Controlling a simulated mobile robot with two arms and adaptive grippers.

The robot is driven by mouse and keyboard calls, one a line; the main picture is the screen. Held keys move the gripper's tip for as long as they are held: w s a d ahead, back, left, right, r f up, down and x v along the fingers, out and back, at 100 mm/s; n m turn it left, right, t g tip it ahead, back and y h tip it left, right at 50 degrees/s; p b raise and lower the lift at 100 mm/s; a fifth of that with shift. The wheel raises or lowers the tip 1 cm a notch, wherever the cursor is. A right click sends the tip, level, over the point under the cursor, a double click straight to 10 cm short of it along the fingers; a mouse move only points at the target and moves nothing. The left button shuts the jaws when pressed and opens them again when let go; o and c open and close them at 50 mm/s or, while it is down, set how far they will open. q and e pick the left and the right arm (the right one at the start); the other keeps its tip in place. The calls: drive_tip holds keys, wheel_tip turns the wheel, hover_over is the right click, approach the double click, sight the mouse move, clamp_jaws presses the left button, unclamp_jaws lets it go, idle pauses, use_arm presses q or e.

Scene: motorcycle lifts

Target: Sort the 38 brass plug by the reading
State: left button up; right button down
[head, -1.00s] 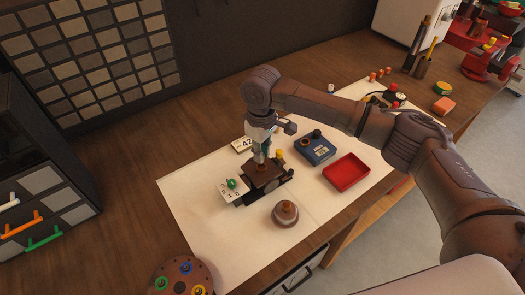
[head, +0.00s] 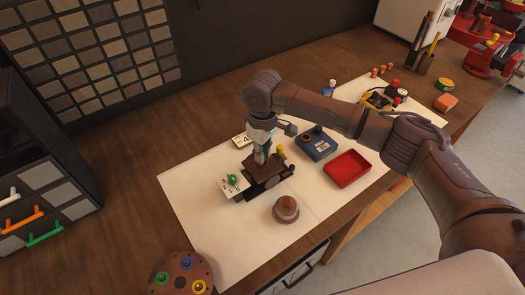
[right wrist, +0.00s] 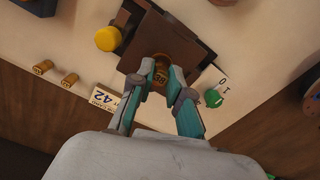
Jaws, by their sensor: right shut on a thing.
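A brass plug (right wrist: 160,76) with a number that looks like 38 is between the fingertips of my right gripper (right wrist: 160,70) in the right wrist view. The gripper is shut on it, over the brown block of a dark fixture (right wrist: 182,38). Whether the plug touches the block or sits in it, I cannot tell. In the head view my right gripper (head: 262,150) is at the fixture (head: 262,172), hiding the plug. Two other brass plugs (right wrist: 43,67) (right wrist: 70,79) lie near a card reading 42 (right wrist: 104,99). My left gripper is not in view.
The fixture has a yellow knob (right wrist: 108,38) and a white panel with a green knob (head: 232,179). A blue box (head: 316,145), a red tray (head: 347,168) and a brown domed object (head: 286,208) stand on the white mat. A round plate with coloured rings (head: 180,272) is at the front.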

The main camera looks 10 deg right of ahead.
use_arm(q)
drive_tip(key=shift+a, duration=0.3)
use_arm(e)
drive_tip(key=shift+f, duration=0.35)
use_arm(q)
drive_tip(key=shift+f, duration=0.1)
use_arm(e)
drive_tip(key=shift+f, duration=0.35)
drive_tip(key=c, duration=1)
unclamp_jaws()
drive_tip(key=shift+c, duration=0.2)
drive_tip(key=shift+o, duration=0.2)
drive_tip(key=o, duration=0.4)
drive_tip(key=shift+c, duration=0.2)
